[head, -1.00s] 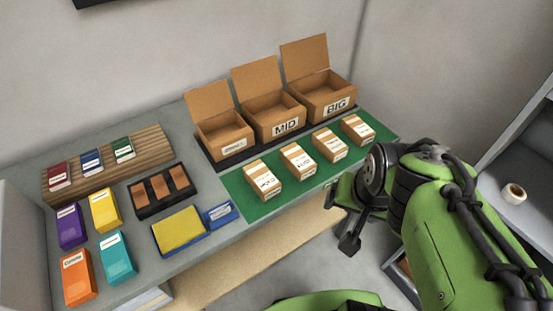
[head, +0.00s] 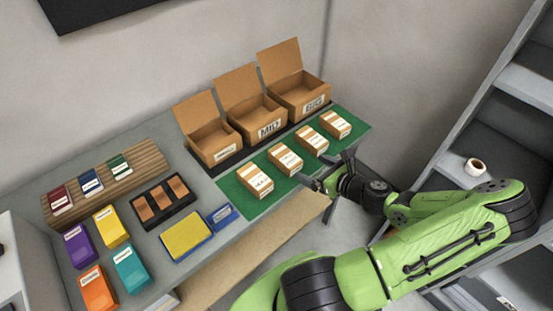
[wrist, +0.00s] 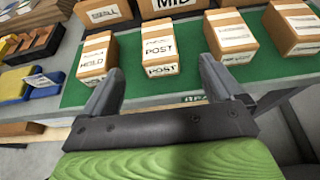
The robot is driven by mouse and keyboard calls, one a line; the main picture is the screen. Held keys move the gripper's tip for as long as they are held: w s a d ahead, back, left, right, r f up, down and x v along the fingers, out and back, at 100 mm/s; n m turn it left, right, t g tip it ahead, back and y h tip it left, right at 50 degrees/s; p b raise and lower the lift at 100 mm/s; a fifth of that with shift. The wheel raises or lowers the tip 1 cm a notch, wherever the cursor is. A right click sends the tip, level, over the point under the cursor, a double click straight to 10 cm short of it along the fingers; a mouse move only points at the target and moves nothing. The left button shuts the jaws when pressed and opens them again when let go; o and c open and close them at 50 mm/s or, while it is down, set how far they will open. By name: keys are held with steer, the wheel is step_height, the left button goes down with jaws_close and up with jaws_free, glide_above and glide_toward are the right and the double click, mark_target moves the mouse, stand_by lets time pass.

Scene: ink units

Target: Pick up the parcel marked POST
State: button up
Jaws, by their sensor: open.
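The parcel marked POST (wrist: 160,50) is a brown carton with a white band, standing on the green mat (wrist: 140,95). In the head view it is the second parcel from the left (head: 285,160); its lettering is too small to read there. My gripper (wrist: 160,68) is open and empty. In the wrist view its fingers point toward the POST parcel, one to each side of its line, with the parcel beyond the tips. In the head view my gripper (head: 329,169) is at the mat's front edge, apart from the parcels.
A parcel marked HOLD (wrist: 97,60) stands left of POST; another parcel (wrist: 231,37) stands close on the right, and one more (head: 336,124) beyond it. Open cartons, including MID (head: 262,118) and BIG (head: 300,95), stand behind. A blue-and-yellow pad (head: 186,236) lies left.

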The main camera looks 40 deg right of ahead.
mark_target(290, 159)
steer(key=x, duration=0.6)
steer(key=b+x, duration=0.1)
steer(key=x, duration=0.6)
steer(key=shift+a+f, duration=0.1)
steer(key=shift+f, duration=0.15)
steer(key=shift+s+r, duration=0.1)
steer(key=shift+s, duration=0.1)
steer(key=shift+c, duration=0.2)
